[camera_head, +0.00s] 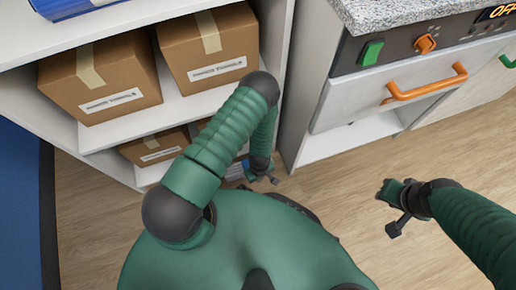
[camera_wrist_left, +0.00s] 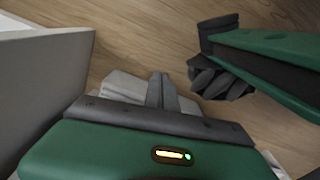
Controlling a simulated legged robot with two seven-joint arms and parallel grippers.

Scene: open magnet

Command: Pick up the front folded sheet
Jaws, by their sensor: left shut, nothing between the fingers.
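A pale grey, layered thing that looks like folded sheets (camera_wrist_left: 125,88) lies low beyond my left gripper in the left wrist view. The gripper partly covers it, and I cannot tell a front sheet from any other. My left gripper (camera_wrist_left: 160,90) is shut with nothing between its fingers. In the head view the left gripper (camera_head: 262,180) is small and low, beside the shelf's bottom opening, partly behind my own arm. My right gripper (camera_head: 393,210) hangs over open floor at the right, well away from the shelf. I cannot tell how far its fingers are apart.
A white shelf (camera_head: 120,136) holds cardboard boxes (camera_head: 100,85) at the left. A cabinet (camera_head: 335,105) with an orange handle (camera_head: 430,83) and granite top (camera_head: 400,12) stands at the right. A pale panel (camera_wrist_left: 45,85) rises at the left wrist view's left. The wooden floor (camera_head: 335,190) is clear between.

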